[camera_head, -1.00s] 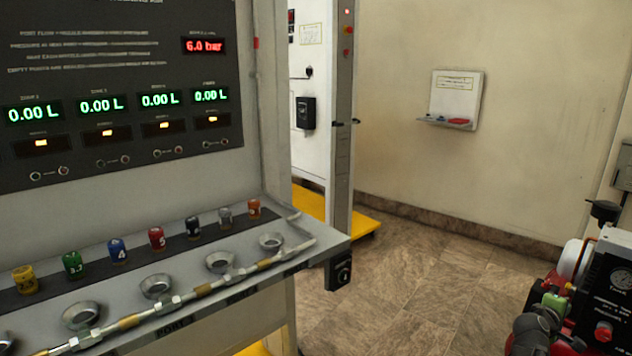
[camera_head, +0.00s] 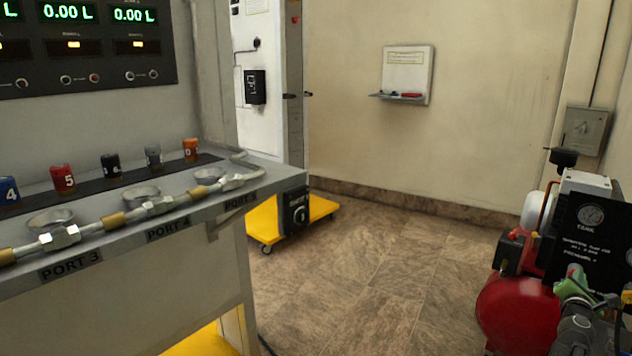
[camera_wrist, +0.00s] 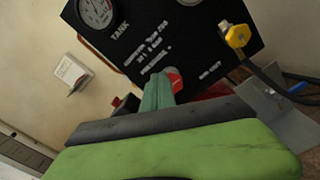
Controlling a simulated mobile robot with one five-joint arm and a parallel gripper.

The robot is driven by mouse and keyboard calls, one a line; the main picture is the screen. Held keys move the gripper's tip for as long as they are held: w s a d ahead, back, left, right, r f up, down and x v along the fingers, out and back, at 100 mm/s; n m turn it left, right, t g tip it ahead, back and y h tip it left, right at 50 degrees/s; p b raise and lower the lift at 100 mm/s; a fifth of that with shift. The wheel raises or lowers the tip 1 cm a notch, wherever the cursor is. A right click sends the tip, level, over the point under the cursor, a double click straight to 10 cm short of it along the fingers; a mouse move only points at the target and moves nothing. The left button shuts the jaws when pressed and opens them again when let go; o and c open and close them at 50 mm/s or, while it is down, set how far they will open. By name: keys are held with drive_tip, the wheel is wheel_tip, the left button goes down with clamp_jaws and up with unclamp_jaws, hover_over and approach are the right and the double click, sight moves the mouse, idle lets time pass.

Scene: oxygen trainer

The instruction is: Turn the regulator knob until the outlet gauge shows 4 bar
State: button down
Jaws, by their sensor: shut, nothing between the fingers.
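The regulator's red knob (camera_wrist: 174,82) shows in the wrist view on the compressor's black panel (camera_wrist: 140,35), partly hidden behind my green fingers. My gripper (camera_wrist: 160,90) is shut and empty, with its tips in front of the knob; I cannot tell whether they touch it. In the head view my gripper (camera_head: 573,282) is at the lower right, before the panel. The tank gauge (camera_wrist: 97,10) is cut by the top edge of the wrist view. A second gauge (camera_wrist: 179,2) is only a sliver there, and its reading cannot be seen.
A yellow-handled valve (camera_wrist: 237,36) is on the panel's right. The red compressor tank (camera_head: 515,313) stands below. The trainer bench (camera_head: 150,225) with ports and numbered knobs fills the left. The tiled floor (camera_head: 380,275) between is clear. A wall shelf (camera_head: 405,85) is behind.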

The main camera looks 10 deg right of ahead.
drive_tip(key=x, duration=0.4)
drive_tip(key=shift+d, duration=0.15)
drive_tip(key=shift+f, duration=0.1)
drive_tip(key=shift+s+d+f, duration=0.1)
drive_tip(key=shift+s+d, duration=0.05)
drive_tip(key=shift+s, duration=0.15)
idle(0.4)
drive_tip(key=shift+s+d+f+b, duration=0.5)
drive_tip(key=shift+s+f+b, duration=0.1)
drive_tip(key=shift+s+b, duration=0.2)
drive_tip(key=shift+r, duration=0.1)
idle(0.3)
